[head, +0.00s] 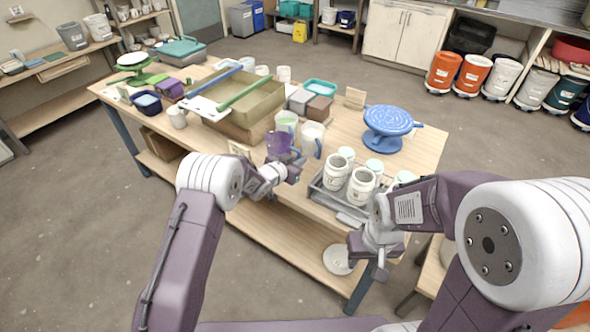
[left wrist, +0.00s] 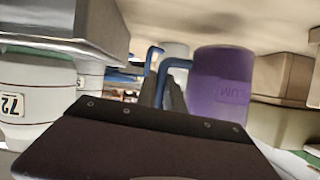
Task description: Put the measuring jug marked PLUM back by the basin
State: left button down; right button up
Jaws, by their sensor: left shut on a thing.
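The purple measuring jug (head: 279,143) is at the table's front edge, in front of the basin (head: 267,104). In the left wrist view, which looks upside down, the purple jug (left wrist: 222,88) shows part of its label, ending in "LUM". My left gripper (head: 293,168) is shut on its blue handle (left wrist: 172,66); the fingers hide part of the handle. I cannot tell whether the jug touches the tabletop. My right gripper (head: 380,262) hangs low by the table's front edge, apart from the jug; its fingers are too unclear to judge.
A white jug (head: 312,140) and a pale green jug (head: 287,122) stand close behind the purple one. A tray (head: 320,190) of white jars is to the right. A blue turntable (head: 388,125) stands behind the tray. A blue bar and a green bar lie over the basin.

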pick_arm(q)
notch_tip(320, 180, down, 3)
jog(key=shift+s+f, duration=0.1)
jog(key=shift+f, duration=0.25)
jog(key=shift+f+b, duration=0.2)
jog(key=shift+b, duration=0.15)
jog(key=c, duration=1.5)
grip_release()
jog(key=shift+o, duration=0.2)
jog(key=shift+r, duration=0.15)
